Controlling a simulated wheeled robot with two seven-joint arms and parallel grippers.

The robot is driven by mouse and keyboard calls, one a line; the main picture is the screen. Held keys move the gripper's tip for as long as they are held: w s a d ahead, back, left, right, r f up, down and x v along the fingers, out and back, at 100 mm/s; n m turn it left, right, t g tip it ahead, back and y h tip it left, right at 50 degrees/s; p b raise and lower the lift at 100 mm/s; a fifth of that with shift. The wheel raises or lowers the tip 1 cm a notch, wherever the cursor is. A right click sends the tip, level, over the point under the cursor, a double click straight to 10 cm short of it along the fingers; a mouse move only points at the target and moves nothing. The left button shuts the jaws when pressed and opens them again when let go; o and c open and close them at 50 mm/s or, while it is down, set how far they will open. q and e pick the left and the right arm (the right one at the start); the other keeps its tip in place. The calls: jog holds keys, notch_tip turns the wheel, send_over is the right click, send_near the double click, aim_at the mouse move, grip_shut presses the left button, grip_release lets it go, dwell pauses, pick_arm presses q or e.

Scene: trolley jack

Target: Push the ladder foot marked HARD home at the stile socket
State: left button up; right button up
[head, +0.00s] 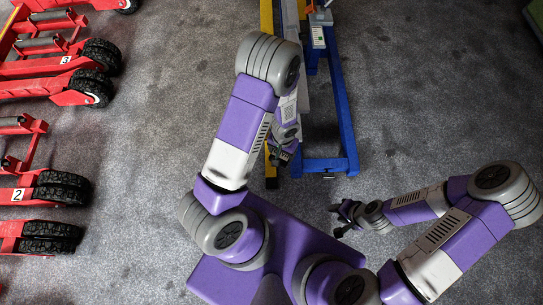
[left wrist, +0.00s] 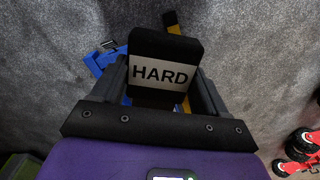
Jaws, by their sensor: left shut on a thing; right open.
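My left gripper (head: 283,156) is shut on the black ladder foot marked HARD (left wrist: 163,73). In the left wrist view the foot stands between the two fingers, its white label facing the camera. In the head view the foot is too small and too covered by my arm to make out. A yellow stile (head: 267,105) with a dark end (head: 271,182) runs beside the gripper; part of it shows behind the foot in the left wrist view (left wrist: 184,105). The socket is hidden, so I cannot tell whether the foot touches it. My right gripper (head: 346,216) is open and empty above the floor.
A blue frame (head: 345,115) stands right of my left gripper. Red wheeled jacks with black tyres (head: 62,187) line the left side. A small tool-like item (head: 319,36) sits on the frame at the top. The grey floor right of the frame is clear.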

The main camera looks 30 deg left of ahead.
pick_arm(q)
jog(key=s+a+f+n+b, duration=0.1)
jog(key=f+n+b, duration=0.2)
jog(key=f+b, duration=0.3)
jog(key=s+a+f+n+b, duration=0.1)
jog(key=s+f+n+b, duration=0.1)
jog(key=f+b, duration=0.5)
jog(key=shift+s+f+n+b, duration=0.15)
jog(key=shift+s+n+b, duration=0.2)
jog(key=shift+b, duration=0.7)
jog(key=shift+w, duration=0.1)
jog(key=w+a, duration=0.2)
jog(key=w, duration=0.1)
jog(key=w+p, duration=0.1)
jog(key=shift+w+a, duration=0.25)
jog(key=shift+a, duration=0.15)
dwell(0.8)
